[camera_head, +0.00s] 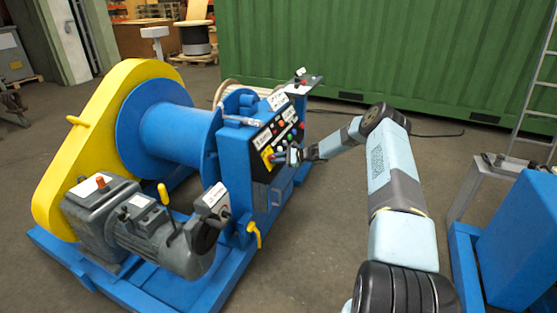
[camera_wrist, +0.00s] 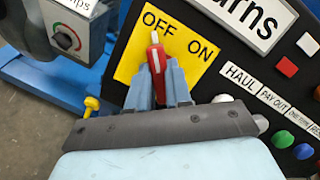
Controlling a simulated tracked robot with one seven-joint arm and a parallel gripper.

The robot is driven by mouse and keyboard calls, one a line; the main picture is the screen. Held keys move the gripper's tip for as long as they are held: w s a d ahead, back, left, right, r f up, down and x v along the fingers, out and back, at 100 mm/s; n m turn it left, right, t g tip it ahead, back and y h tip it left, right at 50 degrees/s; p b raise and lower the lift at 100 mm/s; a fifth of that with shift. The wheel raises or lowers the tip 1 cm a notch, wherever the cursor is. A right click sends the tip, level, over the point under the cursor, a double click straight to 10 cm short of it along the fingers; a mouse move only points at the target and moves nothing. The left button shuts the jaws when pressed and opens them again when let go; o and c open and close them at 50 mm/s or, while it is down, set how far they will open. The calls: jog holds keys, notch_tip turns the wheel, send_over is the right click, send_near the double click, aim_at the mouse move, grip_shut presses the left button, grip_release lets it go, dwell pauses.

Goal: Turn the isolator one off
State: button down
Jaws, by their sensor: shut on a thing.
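The isolator is a red handle (camera_wrist: 156,62) on a yellow plate (camera_wrist: 128,62) marked OFF and ON, seen in the wrist view. My gripper (camera_wrist: 158,75) is shut on the red handle, with a blue-grey finger on each side. In the head view my gripper (camera_head: 284,157) is at the black panel (camera_head: 277,137) of the blue winch and hides most of the handle. The yellow plate (camera_head: 267,154) shows there beside it.
Right of the isolator are a red button (camera_wrist: 285,66), a green button (camera_wrist: 283,139) and a blue button (camera_wrist: 303,151). A grey box with a dial (camera_wrist: 66,38) is at the left.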

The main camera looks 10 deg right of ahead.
jog(key=shift+s+a+f+n+g, duration=0.25)
jog(key=shift+a+n+g, duration=0.1)
jog(key=shift+n, duration=0.35)
jog(key=c, duration=1)
grip_release()
jog(key=shift+w, duration=0.1)
jog(key=shift+c, duration=0.2)
jog(key=shift+d+r, duration=0.15)
jog(key=shift+d, duration=0.1)
jog(key=v, duration=1.3)
jog(key=shift+d, duration=0.25)
